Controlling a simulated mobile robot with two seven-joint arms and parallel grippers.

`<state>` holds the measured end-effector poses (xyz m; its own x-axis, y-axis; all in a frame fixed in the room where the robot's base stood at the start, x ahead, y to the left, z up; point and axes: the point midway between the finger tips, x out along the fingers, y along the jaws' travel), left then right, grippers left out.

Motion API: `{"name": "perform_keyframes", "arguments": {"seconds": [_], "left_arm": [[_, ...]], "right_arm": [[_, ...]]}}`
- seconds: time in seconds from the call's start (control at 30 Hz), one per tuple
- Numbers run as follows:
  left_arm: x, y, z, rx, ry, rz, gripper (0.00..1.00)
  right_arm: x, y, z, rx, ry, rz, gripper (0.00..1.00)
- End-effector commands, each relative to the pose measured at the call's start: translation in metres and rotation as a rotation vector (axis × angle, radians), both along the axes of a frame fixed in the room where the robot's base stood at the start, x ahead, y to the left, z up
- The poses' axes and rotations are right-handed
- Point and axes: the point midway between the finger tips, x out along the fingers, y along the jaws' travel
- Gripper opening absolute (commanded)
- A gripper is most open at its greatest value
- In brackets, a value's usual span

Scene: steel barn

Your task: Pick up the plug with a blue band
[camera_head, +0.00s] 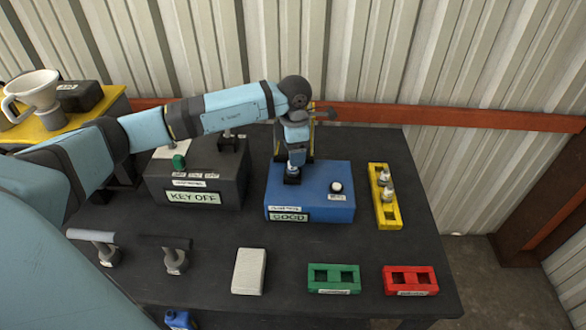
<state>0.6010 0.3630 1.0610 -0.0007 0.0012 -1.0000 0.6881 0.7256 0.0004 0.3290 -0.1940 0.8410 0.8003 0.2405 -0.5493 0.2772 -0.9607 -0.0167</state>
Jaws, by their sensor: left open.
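Two pale plugs stand in the yellow holder (388,217) at the right of the table: one plug (383,177) behind, the other (388,191) in front. No blue band can be made out on either at this size. My left arm reaches over the blue box (318,198), whose display reads GOOD. My left gripper (292,176) points down at the left part of the box's top and is open. Its fingers are small and partly hidden by the wrist, so I cannot tell whether a plug stands between them. My right gripper is not in view.
A grey box (222,195) reading KEY OFF stands left of the blue box. A white pad (248,271), a green tray (334,291) and a red tray (410,293) lie along the front. Two handled tools (95,236) (176,262) stand at the left front.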

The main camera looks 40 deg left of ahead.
Motion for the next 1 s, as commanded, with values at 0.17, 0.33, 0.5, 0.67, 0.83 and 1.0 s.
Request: {"name": "perform_keyframes", "arguments": {"seconds": [0.17,0.33,0.5,0.67,0.83,1.0], "left_arm": [[-0.001,0.000,-0.012,-0.001,0.003,0.001,0.63],[-0.003,0.003,-0.036,-0.002,0.004,0.001,0.63],[-0.002,0.003,-0.055,-0.002,0.001,0.000,0.63],[-0.002,0.003,-0.058,-0.002,-0.001,0.000,0.63],[-0.002,0.003,-0.058,-0.001,0.000,0.000,0.47],[-0.002,0.003,-0.058,-0.001,0.000,0.000,0.10]], "right_arm": [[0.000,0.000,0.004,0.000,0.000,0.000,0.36],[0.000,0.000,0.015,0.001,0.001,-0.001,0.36],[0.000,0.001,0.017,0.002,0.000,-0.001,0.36],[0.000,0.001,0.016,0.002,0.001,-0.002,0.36],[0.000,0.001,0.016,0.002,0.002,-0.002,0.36],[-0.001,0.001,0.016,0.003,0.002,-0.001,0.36]]}}
